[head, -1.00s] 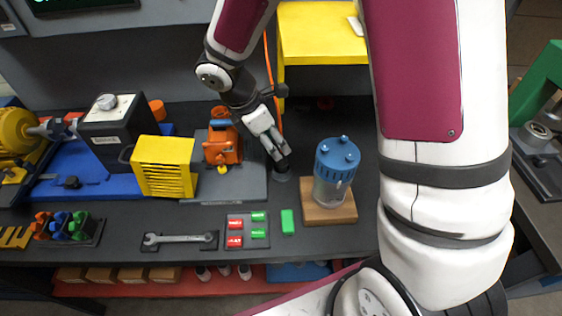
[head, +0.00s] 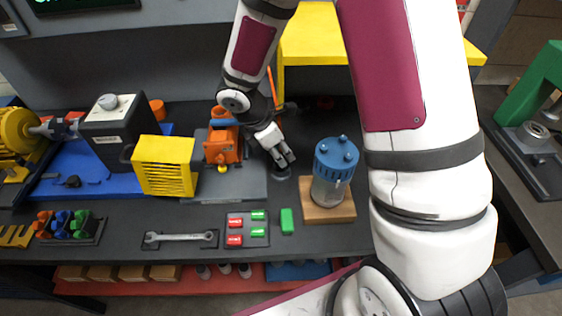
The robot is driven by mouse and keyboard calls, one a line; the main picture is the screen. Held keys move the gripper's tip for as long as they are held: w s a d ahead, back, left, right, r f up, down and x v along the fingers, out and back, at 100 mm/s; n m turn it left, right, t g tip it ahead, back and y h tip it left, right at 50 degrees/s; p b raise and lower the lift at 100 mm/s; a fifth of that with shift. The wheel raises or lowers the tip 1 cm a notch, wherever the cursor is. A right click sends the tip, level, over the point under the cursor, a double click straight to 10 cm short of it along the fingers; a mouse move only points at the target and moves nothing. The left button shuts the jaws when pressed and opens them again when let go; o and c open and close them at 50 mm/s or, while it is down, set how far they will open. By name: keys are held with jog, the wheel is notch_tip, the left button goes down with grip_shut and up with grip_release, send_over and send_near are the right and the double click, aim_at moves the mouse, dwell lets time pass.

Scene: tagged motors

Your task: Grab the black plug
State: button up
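I cannot make out a black plug for certain. The dark round spot may be it or a hole, and the gripper partly covers that area. A small black knob-like piece (head: 72,182) sits on the blue base at the left.
An orange pump-like unit (head: 222,145) stands left of my gripper, with a yellow finned box (head: 166,165) beyond. A blue-capped jar (head: 334,172) on a wooden block is close on the right. Red and green pieces (head: 247,229) and a wrench (head: 179,238) lie in front.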

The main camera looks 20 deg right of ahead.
grip_shut()
jog(key=shift+r, duration=0.1)
